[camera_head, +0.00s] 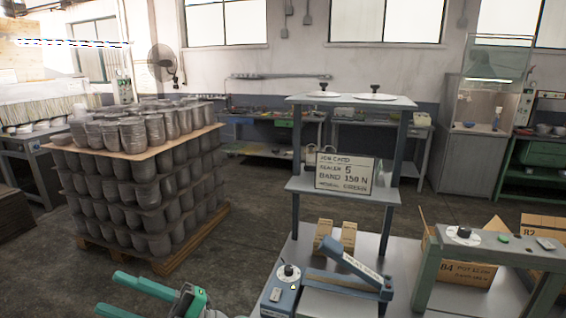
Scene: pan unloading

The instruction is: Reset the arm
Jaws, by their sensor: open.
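My gripper (108,293) shows at the bottom edge of the head view, left of centre. Its two green fingers point left and stand apart, with nothing seen between them. The rest of my arm is mostly cut off by the frame. The gripper appears in front of the pallet stack and left of the blue bench press sealer (345,265), which has a dial at its left end. I cannot tell the gripper's exact height.
A stack of dark pots (140,200) on a pallet (190,255) stands left. A metal bench (400,255) at right carries a job card (345,172) on its shelf, small cartons (348,237), an open box (465,270) and a green-grey frame (490,246). Floor between stack and bench is clear.

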